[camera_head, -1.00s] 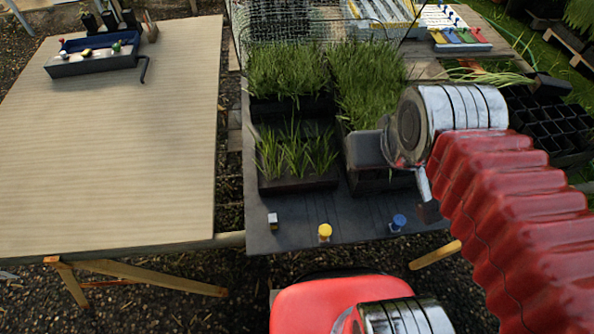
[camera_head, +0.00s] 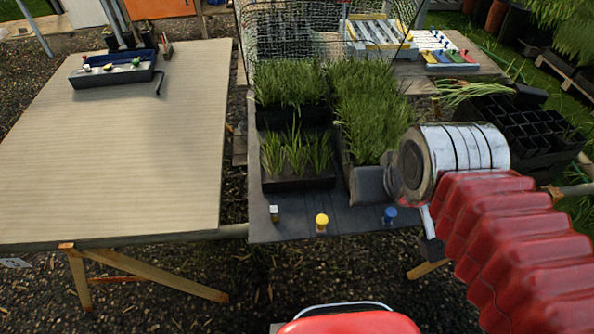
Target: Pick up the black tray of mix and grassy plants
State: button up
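Black trays of grassy plants stand on a dark bench in the middle. The front left black tray (camera_head: 300,183) holds sparse, spiky tufts (camera_head: 296,152). Behind it is a black tray with dense grass (camera_head: 290,84). A long tray of dense grass (camera_head: 372,112) stands to its right, its near end partly hidden by my arm. Which tray is the mix one I cannot tell. My red ribbed arm with a metal joint comes in from the right, over the near right of the bench. A dark grey part of the arm's end shows beside the long tray; the gripper's fingers cannot be made out.
A white, a yellow (camera_head: 321,222) and a blue knob (camera_head: 390,214) stand along the bench's front edge (camera_head: 345,230). A wide, mostly bare table (camera_head: 130,150) is at left, with a dark tool tray (camera_head: 112,74) at its back. Black cell trays (camera_head: 520,125) stand at right. Wire mesh rises behind the grass.

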aim_at(306, 165)
jog(key=u, duration=0.9)
jog(key=i, duration=0.6)
jog(key=u, duration=0.3)
